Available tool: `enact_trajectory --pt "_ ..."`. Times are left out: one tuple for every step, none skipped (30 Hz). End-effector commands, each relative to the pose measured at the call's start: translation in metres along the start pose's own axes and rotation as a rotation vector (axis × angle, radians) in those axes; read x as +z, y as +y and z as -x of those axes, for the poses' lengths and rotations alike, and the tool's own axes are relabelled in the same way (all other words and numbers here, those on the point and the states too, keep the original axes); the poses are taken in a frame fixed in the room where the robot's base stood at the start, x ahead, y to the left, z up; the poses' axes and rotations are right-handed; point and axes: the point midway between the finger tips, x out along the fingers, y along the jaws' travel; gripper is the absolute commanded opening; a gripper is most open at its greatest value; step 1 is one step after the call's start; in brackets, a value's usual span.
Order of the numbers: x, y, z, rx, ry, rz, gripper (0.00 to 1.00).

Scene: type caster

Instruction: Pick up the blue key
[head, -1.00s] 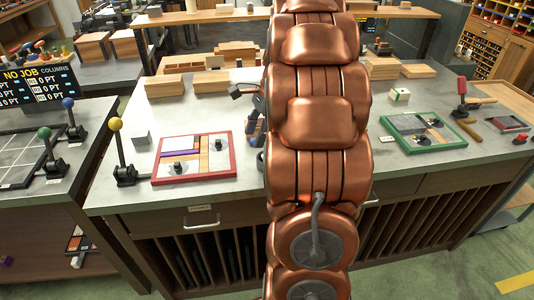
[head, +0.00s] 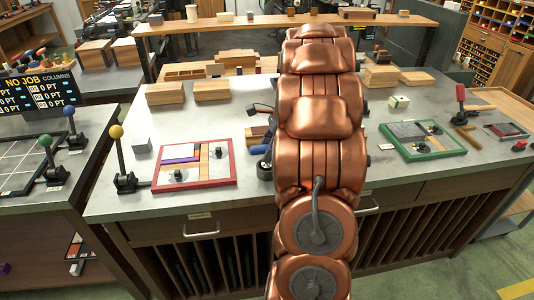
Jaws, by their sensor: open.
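I cannot make out a blue key for certain. A lever with a blue ball (head: 68,106) stands on the left desk, but I cannot tell that it is the key. My copper arm rises through the middle of the head view and hides part of the workbench behind it. Of my gripper (head: 262,109), only a dark piece shows at the arm's left side, above the bench; its fingertips are mostly hidden. I see nothing held. Small brown and dark pieces (head: 257,134) lie partly hidden beside the arm.
The grey workbench (head: 110,190) carries a red-framed tray (head: 228,180) left of my arm and a green-framed tray (head: 445,152) to the right. A yellow-ball lever (head: 117,132) stands at its left end. Wooden blocks (head: 165,94) stand at the back.

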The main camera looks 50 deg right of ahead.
Motion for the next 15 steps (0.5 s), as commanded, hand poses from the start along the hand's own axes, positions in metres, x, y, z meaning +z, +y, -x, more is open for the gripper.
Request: enact_trajectory --pt "0.001 0.001 -0.005 0.007 -0.002 -0.002 0.52" --pt "0.001 0.001 -0.009 0.005 -0.002 -0.001 0.52" --pt "0.001 0.000 -0.015 0.002 -0.001 0.000 0.52" --pt "0.001 0.000 -0.018 0.001 -0.001 0.000 0.52" --pt "0.001 0.000 -0.021 0.001 -0.001 0.000 0.52" --pt "0.001 0.000 -0.024 0.001 -0.001 0.000 0.52" --pt "0.001 0.000 -0.026 0.001 -0.001 0.000 0.52" --pt "0.000 0.000 -0.027 0.000 -0.001 0.001 0.52" --pt "0.000 0.000 -0.028 -0.001 -0.001 0.001 0.52" --pt "0.000 -0.001 -0.028 -0.001 -0.001 0.001 0.52" --pt "0.000 -0.001 -0.028 -0.002 -0.001 0.001 0.52" --pt "0.000 -0.001 -0.028 -0.002 -0.001 0.001 0.52" --pt "0.000 -0.001 -0.028 -0.002 -0.001 0.001 0.52" --pt "0.000 -0.001 -0.028 -0.002 -0.001 0.001 0.49" --pt "0.000 -0.001 -0.028 -0.002 -0.001 0.001 0.45"
